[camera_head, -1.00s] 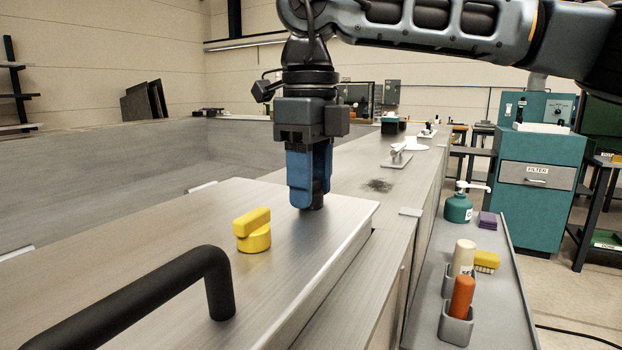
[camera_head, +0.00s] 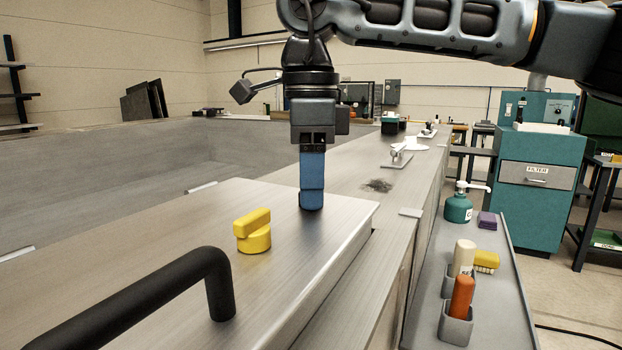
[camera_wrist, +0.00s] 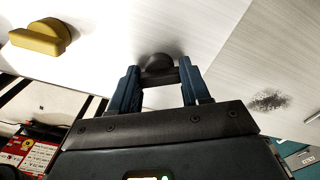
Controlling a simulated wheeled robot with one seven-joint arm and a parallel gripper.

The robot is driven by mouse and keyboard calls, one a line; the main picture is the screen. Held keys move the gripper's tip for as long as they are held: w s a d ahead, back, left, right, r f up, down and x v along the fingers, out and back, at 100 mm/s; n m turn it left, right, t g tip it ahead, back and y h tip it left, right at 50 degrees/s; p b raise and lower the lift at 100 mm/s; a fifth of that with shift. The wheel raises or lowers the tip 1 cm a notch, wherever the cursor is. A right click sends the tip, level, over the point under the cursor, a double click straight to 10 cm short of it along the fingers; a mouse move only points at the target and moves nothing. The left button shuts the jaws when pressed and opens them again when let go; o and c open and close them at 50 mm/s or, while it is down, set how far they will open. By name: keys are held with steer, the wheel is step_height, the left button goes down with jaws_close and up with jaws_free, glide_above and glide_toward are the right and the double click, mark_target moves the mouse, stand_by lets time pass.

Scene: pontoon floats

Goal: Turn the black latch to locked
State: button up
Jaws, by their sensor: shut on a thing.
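The black latch (camera_wrist: 158,62) is a small knob with a round base on the metal lid. In the wrist view it sits between the two blue fingers of my gripper (camera_wrist: 160,80). In the head view my gripper (camera_head: 311,200) points straight down at the lid and is shut on the latch, with the fingers nearly lined up one behind the other. The fingers hide most of the latch there, so its exact angle and any lock marks cannot be made out.
A yellow latch (camera_head: 253,232) stands on the lid (camera_head: 180,260) left of my gripper. A black bar handle (camera_head: 150,295) rises at the front. A side tray (camera_head: 425,310) at the right holds an orange bottle (camera_head: 462,296), a cream bottle (camera_head: 463,257) and a yellow brush (camera_head: 486,260).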

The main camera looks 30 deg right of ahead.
steer(key=n, duration=1.1)
steer(key=shift+n+p, duration=0.4)
stand_by(0.3)
steer(key=o, duration=1.1)
steer(key=shift+c, duration=0.2)
steer(key=shift+r, duration=0.1)
step_height(320, 180, up, 8)
steer(key=shift+f, duration=0.15)
